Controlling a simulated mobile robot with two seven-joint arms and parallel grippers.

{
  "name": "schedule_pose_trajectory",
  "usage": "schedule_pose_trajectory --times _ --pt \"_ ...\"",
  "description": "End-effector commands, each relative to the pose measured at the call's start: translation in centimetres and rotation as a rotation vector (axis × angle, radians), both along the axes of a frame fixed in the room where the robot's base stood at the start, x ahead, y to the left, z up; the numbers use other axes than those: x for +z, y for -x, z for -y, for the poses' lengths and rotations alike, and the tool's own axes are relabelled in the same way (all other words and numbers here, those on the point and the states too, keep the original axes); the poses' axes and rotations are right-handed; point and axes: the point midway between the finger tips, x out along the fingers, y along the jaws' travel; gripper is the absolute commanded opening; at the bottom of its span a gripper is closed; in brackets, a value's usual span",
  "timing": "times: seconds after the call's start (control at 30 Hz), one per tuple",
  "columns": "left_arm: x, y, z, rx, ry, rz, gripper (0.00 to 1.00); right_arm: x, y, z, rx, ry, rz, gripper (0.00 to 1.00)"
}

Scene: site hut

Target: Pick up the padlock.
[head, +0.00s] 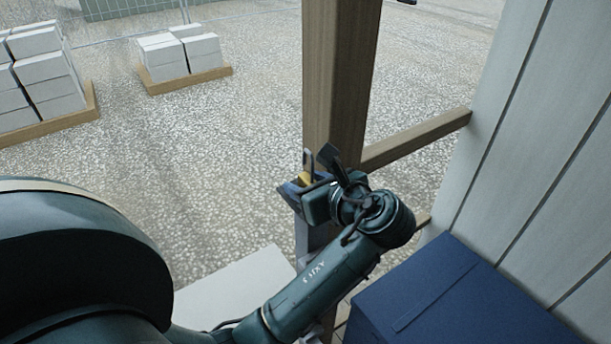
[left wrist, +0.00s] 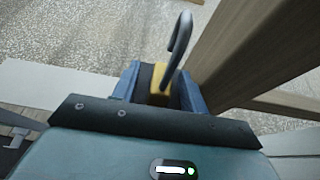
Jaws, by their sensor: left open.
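The padlock (head: 305,178) has a yellow body and a grey shackle that stands up, beside the wooden post in the head view. In the left wrist view the padlock (left wrist: 159,86) is between the two blue fingers, its shackle rising above them. My left gripper (head: 299,185) is open, with its fingers on either side of the padlock body; it also shows in the left wrist view (left wrist: 158,92). I cannot tell whether a finger touches it. The lower part of the padlock and what bears it are hidden. My right gripper is not in view.
The wooden post (head: 340,75) stands close behind the padlock, with a wooden rail (head: 418,138) running right to the pale wall (head: 530,130). A dark blue box (head: 450,295) is at lower right.

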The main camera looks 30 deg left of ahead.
Motion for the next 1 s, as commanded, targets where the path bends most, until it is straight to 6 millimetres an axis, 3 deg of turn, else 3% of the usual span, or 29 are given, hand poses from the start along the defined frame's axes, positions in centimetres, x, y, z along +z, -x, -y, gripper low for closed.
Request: schedule_pose_trajectory --times 0.23,0.73,1.0 --pt "-0.01 0.01 0.01 0.000 0.000 0.000 0.42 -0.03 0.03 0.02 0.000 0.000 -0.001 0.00" --pt "0.01 0.00 0.00 0.000 -0.001 0.000 0.01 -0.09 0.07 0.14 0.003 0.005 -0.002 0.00" --pt "0.06 -0.01 0.00 0.000 -0.001 0.002 0.00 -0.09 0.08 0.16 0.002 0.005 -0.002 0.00"
